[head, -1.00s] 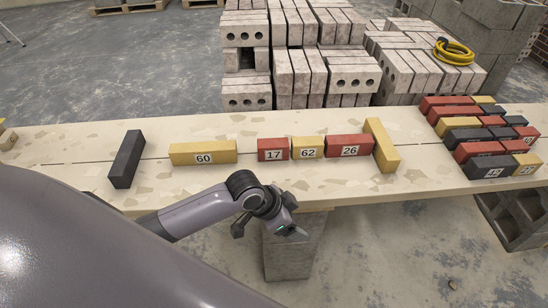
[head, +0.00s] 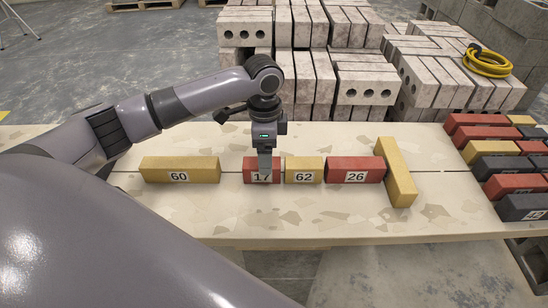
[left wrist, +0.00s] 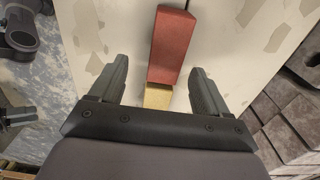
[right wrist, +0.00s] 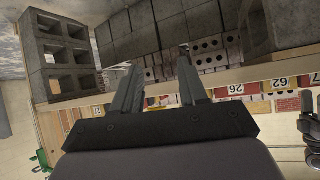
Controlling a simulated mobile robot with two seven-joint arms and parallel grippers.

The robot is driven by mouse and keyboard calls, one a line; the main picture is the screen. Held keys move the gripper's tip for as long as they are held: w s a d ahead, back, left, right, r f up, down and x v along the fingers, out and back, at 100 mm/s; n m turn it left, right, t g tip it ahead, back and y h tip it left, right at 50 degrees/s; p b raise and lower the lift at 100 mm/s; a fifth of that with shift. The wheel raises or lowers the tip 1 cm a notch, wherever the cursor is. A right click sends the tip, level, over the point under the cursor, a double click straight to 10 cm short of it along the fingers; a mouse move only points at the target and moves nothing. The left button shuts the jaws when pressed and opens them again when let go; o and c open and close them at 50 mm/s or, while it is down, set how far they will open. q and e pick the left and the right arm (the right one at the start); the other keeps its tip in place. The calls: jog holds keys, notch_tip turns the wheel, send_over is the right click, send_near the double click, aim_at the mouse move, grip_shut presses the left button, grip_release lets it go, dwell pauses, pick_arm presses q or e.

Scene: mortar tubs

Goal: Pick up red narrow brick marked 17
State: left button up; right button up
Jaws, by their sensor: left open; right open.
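The red brick marked 17 (head: 249,176) lies on the pale plank table in a row, between the yellow brick marked 60 (head: 180,165) and the yellow brick marked 62 (head: 304,163). My left gripper (head: 265,165) is open and points down at brick 17, with a finger partly covering its label. In the left wrist view, the open left gripper (left wrist: 158,72) has a finger on each side of the red brick (left wrist: 172,45), with a yellow brick (left wrist: 158,96) beside it. Contact cannot be told.
A red brick marked 26 (head: 356,164) and a slanted yellow brick (head: 396,172) continue the row rightward. Several mixed bricks (head: 495,150) are grouped at the table's right end. Grey block stacks (head: 365,85) stand behind. The table's front strip is clear.

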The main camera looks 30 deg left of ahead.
pick_arm(q)
jog(key=shift+w+a, duration=0.1)
jog(key=shift+w, duration=0.1)
jog(key=shift+f, duration=0.35)
jog(key=f, duration=0.1)
jog(key=f+b, duration=0.1)
jog(key=f, duration=0.1)
jog(key=a+f+b, duration=0.1)
jog(key=f, duration=0.1)
jog(key=shift+s+f, duration=0.15)
jog(key=shift+f, duration=0.1)
jog(key=shift+d+f, duration=0.1)
jog(key=shift+f, duration=0.3)
jog(key=c, duration=1.4)
